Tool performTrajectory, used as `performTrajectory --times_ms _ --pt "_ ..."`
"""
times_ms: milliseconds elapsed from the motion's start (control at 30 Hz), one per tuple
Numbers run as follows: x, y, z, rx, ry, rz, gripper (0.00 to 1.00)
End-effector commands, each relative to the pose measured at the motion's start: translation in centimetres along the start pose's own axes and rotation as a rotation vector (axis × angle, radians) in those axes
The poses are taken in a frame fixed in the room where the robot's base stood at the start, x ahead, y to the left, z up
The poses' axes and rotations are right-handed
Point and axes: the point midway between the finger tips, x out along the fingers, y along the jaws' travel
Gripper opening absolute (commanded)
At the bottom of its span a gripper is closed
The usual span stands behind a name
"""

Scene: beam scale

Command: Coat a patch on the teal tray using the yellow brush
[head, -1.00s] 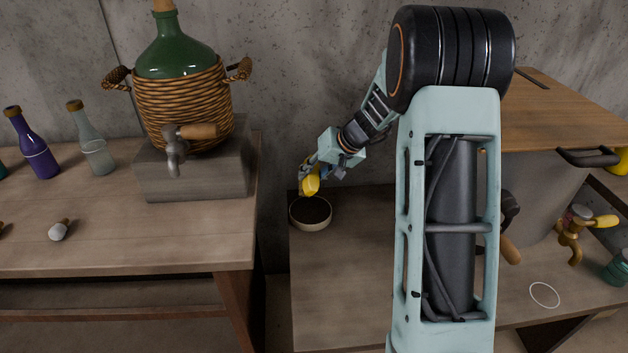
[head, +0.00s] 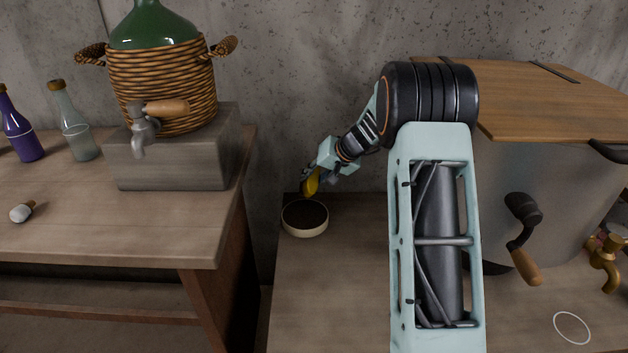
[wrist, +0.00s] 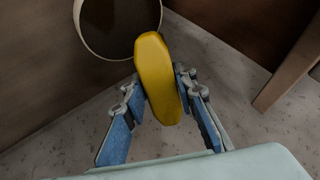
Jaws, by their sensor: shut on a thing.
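My gripper (head: 310,180) is above and just behind a round pale dish (head: 305,234) with dark contents. It is shut on the yellow brush (wrist: 157,80). In the wrist view my gripper (wrist: 158,92) has a blue finger on each side of the brush's yellow body. The dish also shows in the wrist view (wrist: 79,28), at the top, beyond the brush. Bristles cannot be made out, and I cannot tell whether the brush touches the dish. No teal tray can be made out in these views.
The dish stands at the left back corner of the right bench (head: 330,300). A gap separates it from the left bench (head: 120,237), which holds a wicker-wrapped green jug (head: 165,88) and bottles. A large grey box (head: 560,190) with a wooden lid and crank (head: 522,240) stands right of my arm.

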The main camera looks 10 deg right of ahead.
Motion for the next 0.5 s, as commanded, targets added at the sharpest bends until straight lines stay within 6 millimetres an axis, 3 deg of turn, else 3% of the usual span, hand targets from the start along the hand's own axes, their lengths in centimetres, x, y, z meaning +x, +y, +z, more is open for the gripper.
performTrajectory --times_ms 500 --pt "2.9 1.7 1.7 0.002 -0.001 -0.001 0.06"
